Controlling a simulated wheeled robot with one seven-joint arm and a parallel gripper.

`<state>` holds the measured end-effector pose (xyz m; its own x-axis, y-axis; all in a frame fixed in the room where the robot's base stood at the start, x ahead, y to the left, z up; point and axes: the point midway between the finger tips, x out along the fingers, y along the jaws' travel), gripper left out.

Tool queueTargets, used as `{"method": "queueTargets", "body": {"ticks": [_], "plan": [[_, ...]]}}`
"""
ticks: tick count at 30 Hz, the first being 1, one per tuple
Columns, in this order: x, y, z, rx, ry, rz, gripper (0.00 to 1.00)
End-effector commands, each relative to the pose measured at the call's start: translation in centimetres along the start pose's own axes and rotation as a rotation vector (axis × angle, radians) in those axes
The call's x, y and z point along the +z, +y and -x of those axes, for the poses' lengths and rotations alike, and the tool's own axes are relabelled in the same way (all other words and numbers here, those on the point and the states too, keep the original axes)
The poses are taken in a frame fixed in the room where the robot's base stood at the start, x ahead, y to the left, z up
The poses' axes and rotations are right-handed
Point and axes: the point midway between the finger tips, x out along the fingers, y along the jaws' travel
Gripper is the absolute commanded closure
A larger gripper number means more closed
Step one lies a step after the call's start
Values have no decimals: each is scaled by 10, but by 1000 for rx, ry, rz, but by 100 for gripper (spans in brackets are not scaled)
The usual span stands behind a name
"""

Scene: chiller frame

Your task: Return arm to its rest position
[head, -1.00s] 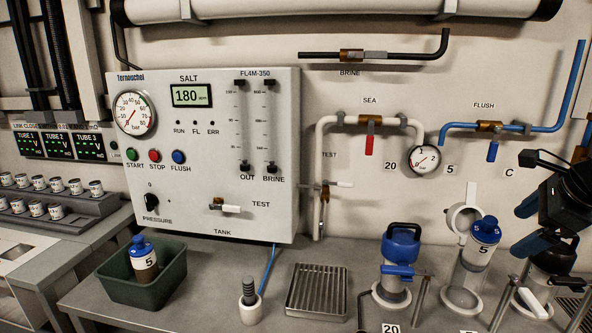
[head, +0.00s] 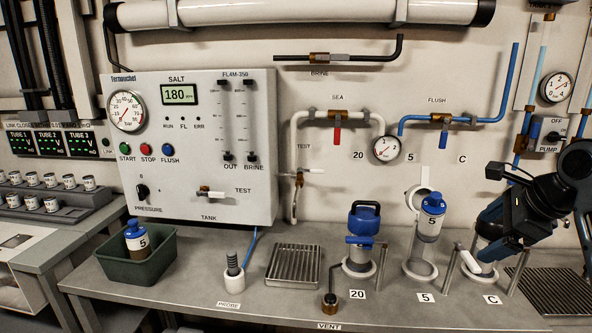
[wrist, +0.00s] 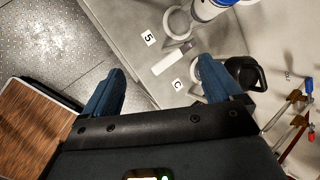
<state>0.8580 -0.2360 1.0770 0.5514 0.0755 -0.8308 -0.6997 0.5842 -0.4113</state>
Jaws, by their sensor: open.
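My gripper (head: 493,212) is at the right of the head view, open with nothing between its dark blue fingers. It appears in front of the C holder (head: 480,268), which it partly hides. In the wrist view the open fingers (wrist: 160,88) point over the grey bench, with the 5 and C labels between them. A blue-capped bottle marked 5 (head: 430,222) stands upright in the 5 holder, left of my gripper. A blue-topped housing (head: 362,240) stands at position 20.
A green bin (head: 140,262) with another blue-capped 5 bottle (head: 138,238) stands on the bench at left. A probe (head: 232,275) and a metal drip tray (head: 294,265) lie mid-bench. Pipes, valves and gauges line the wall. Open floor (wrist: 50,45) shows in the wrist view.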

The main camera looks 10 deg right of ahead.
Motion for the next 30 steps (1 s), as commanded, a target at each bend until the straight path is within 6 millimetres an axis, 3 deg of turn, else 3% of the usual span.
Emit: {"method": "queueTargets", "body": {"ticks": [8, 14, 21, 30], "plan": [[18, 35, -37, -37, -71, 95, 8], [33, 79, -71, -95, -133, 204, 8], [50, 163, -110, -220, -182, 402, 8], [45, 272, -117, -374, -132, 676, 8]]}}
